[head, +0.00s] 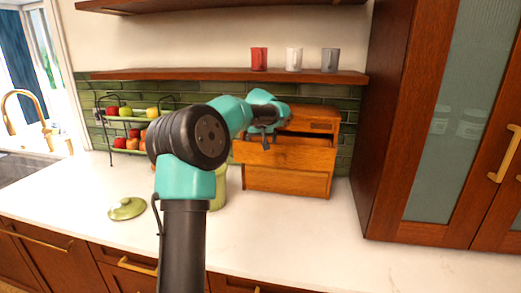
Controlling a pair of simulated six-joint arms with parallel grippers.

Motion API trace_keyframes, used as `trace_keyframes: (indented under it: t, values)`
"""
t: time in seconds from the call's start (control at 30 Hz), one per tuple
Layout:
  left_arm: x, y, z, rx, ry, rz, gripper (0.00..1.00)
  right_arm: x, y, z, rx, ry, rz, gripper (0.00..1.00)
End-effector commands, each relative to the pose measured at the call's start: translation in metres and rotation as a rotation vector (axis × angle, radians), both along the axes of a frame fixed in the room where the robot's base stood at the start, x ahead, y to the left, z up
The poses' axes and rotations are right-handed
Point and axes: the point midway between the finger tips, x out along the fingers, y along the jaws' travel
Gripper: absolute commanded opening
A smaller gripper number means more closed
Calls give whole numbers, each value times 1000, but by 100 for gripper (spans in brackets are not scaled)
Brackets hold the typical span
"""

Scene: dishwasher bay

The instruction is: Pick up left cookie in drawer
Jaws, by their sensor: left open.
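The wooden drawer (285,155) is pulled open at the top of a small wooden box (287,182) on the counter. Its inside is mostly hidden by its front panel and by my gripper, and I cannot make out a cookie in it. My left gripper (265,142) is open at the drawer's left part, by the top of its front. Whether the fingers reach inside is too small to tell. My right gripper is not in view.
A green jar (219,187) stands left of the box, partly behind my arm. Its green lid (127,208) lies on the white counter (300,235). A fruit rack (112,130) stands at the left. Mugs sit on the shelf (200,75) above. The counter's front right is clear.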

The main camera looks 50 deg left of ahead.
Motion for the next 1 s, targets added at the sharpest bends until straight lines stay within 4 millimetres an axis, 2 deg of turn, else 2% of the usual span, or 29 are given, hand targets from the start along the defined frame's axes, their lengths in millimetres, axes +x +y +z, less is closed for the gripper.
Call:
trace_keyframes:
  t: [0.37, 0.8, 1.0]
  values:
    - [1, 1, -3, 0, 0, 0, 91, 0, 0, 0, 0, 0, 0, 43]
    - [20, 22, -42, 0, 1, 1, 91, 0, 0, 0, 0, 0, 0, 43]
    - [21, 23, -44, 0, 0, 0, 91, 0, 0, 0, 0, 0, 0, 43]
